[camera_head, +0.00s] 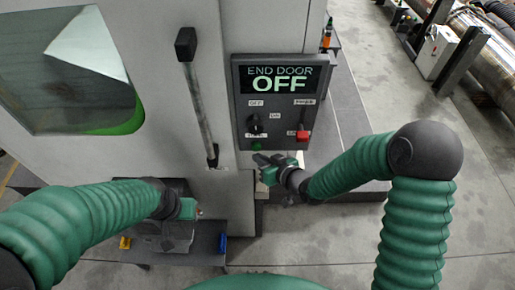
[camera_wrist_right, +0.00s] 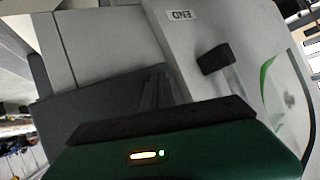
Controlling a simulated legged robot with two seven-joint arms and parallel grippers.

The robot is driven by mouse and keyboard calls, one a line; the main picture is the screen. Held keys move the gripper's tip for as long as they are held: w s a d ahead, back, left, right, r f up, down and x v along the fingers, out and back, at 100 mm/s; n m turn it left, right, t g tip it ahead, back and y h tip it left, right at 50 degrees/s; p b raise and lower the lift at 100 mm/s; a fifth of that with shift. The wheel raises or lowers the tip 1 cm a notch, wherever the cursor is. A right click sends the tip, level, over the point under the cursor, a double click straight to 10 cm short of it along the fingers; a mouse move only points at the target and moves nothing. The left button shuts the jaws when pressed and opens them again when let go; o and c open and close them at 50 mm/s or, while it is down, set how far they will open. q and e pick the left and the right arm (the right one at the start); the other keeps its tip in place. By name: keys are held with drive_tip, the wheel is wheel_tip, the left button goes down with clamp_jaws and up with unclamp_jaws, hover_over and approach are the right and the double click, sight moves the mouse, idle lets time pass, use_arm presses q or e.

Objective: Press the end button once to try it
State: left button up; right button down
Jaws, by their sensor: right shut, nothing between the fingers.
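The dark control panel (camera_head: 241,105) is on the pale machine's front, and its screen (camera_head: 279,80) reads "END DOOR OFF". A small green button (camera_head: 256,146) sits at its lower left, and a red switch (camera_head: 303,135) is at the right. I cannot read which control is marked as the end button. My right gripper (camera_head: 262,160) is shut and empty, just below the green button; contact cannot be told. In the right wrist view an "END" label (camera_wrist_right: 182,15) shows on the pale machine. My left gripper (camera_head: 190,209) is low at the left, its fingers unclear.
A black knob (camera_head: 255,125) is on the panel's left side. A long door handle (camera_head: 198,100) stands left of the panel. A window (camera_head: 80,70) is at upper left. A grey bench (camera_head: 165,240) is below my left gripper. Open floor (camera_head: 375,70) lies at the right.

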drive_tip(key=shift+a, duration=0.35)
drive_tip(key=shift+w+d, duration=0.3)
drive_tip(key=shift+w, duration=0.1)
drive_tip(key=shift+w+a, duration=0.1)
drive_tip(key=shift+w, duration=0.05)
idle(0.4)
drive_tip(key=shift+w+r, duration=0.1)
drive_tip(key=shift+w, duration=0.35)
idle(0.3)
idle(0.4)
drive_tip(key=shift+s, duration=1)
drive_tip(key=shift+s+b, duration=0.3)
drive_tip(key=shift+s, duration=2.2)
